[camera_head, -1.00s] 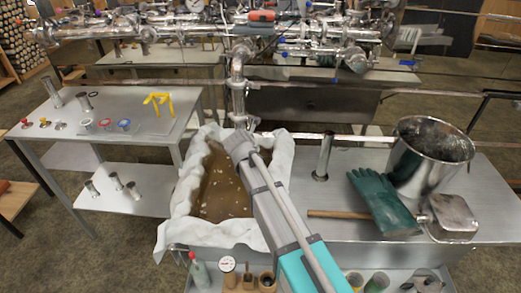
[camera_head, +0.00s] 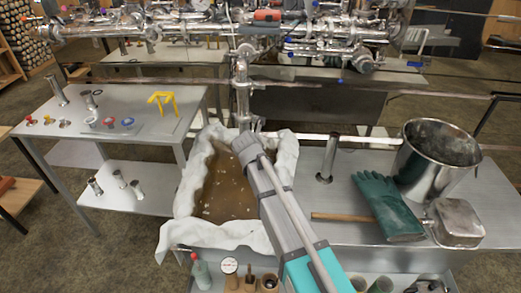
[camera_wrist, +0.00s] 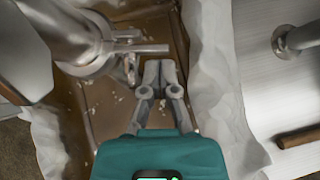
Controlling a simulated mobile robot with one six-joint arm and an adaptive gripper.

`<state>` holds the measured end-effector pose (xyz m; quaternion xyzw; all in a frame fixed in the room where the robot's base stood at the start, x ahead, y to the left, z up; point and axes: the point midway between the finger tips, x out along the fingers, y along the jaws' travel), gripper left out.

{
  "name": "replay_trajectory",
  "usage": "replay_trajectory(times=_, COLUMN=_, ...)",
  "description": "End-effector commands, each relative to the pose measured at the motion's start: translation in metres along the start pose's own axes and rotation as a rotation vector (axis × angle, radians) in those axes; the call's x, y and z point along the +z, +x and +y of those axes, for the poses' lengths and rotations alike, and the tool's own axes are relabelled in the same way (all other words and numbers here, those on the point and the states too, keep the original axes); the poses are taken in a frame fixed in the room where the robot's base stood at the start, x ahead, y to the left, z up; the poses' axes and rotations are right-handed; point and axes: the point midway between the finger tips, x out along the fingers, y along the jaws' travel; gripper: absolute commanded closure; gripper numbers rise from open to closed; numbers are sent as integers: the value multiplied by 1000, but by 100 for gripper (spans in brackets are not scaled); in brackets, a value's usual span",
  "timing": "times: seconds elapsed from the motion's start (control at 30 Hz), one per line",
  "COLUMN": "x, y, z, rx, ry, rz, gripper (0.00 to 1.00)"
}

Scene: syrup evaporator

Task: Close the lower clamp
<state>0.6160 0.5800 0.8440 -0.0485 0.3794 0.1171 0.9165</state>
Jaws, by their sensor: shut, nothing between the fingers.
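The vertical steel pipe (camera_head: 242,95) stands above the cloth-lined trough. The lower clamp (camera_wrist: 103,45) is a metal ring around the pipe in the wrist view, with two bar-like arms (camera_wrist: 143,48) reaching right. The arms look apart from each other, with a gap between them. My gripper (camera_wrist: 160,66) has its fingertips together and holds nothing. Its tips are just below and beside the ends of the arms; I cannot tell whether they touch. In the head view my gripper (camera_head: 246,143) is at the pipe's foot and hides part of the clamp area.
White cloth (camera_head: 285,160) lines the trough of brown liquid (camera_head: 228,190) below. On the right bench are an upright steel tube (camera_head: 328,160), green gloves (camera_head: 388,205), a steel pot (camera_head: 432,160) and a metal box (camera_head: 458,222). A side table (camera_head: 145,125) stands left.

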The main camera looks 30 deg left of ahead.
Motion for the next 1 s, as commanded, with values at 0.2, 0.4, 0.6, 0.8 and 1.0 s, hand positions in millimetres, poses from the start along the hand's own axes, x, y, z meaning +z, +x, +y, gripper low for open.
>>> replay_trajectory(times=0.2, x=-11, y=-10, z=-5, rx=-3, ry=2, rz=1, gripper=100)
replay_trajectory(times=0.4, x=-16, y=-32, z=-6, rx=-3, ry=2, rz=0, gripper=100)
replay_trajectory(times=0.6, x=-14, y=-55, z=-7, rx=-5, ry=4, rz=0, gripper=100)
replay_trajectory(times=0.8, x=-14, y=-79, z=-8, rx=-6, ry=5, rz=0, gripper=100)
replay_trajectory(times=1.0, x=-14, y=-100, z=-8, rx=-7, ry=6, rz=1, gripper=100)
